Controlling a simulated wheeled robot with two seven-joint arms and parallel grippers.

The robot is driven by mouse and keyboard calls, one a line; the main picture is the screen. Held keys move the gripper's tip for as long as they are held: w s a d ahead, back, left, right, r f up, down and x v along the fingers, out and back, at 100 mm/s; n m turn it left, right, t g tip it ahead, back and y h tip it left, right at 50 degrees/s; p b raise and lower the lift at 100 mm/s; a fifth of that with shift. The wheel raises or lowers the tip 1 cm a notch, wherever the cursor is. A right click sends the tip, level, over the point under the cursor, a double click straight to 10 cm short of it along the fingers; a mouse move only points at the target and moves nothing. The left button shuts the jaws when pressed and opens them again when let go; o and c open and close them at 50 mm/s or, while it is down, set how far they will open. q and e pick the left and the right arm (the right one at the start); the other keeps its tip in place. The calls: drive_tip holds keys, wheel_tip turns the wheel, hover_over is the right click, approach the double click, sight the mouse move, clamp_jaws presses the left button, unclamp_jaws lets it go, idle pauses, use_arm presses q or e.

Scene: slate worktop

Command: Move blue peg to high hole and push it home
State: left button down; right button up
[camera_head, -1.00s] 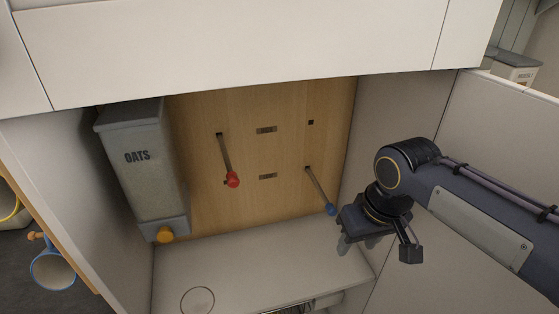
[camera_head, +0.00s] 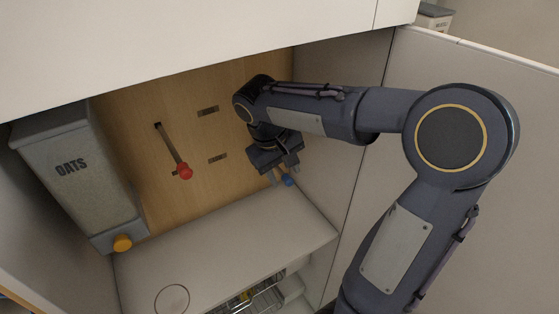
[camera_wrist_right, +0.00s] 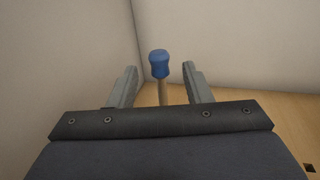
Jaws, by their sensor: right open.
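The blue peg's knob (camera_head: 288,180) shows in the head view at the lower right of the wooden back panel. Its shaft is hidden there by my right arm. My right gripper (camera_head: 281,177) is at the knob, with its jaws open. In the right wrist view, the blue knob (camera_wrist_right: 159,62) and part of its pale shaft stand between the two spread fingers (camera_wrist_right: 159,74), with a gap on each side. A small dark square hole (camera_wrist_right: 309,168) shows at that view's lower right corner. In the head view the panel's upper right is behind my arm. My left gripper is not in view.
A red-knobbed peg (camera_head: 185,171) sticks out of the panel (camera_head: 245,80), near two slots (camera_head: 208,111). A grey OATS container (camera_head: 75,170) stands at the left. The cabinet's right wall (camera_head: 340,75) is close to my right gripper. The cabinet floor (camera_head: 215,245) is mostly clear.

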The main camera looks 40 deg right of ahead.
drive_tip(key=shift+f, duration=0.3)
clamp_jaws()
drive_tip(key=shift+s, duration=0.1)
drive_tip(key=shift+s+a+b, duration=0.15)
drive_tip(key=shift+s+b, duration=0.05)
drive_tip(key=shift+s, duration=1.3)
drive_tip(key=shift+s+a+b, duration=0.15)
drive_tip(key=shift+s, duration=1.3)
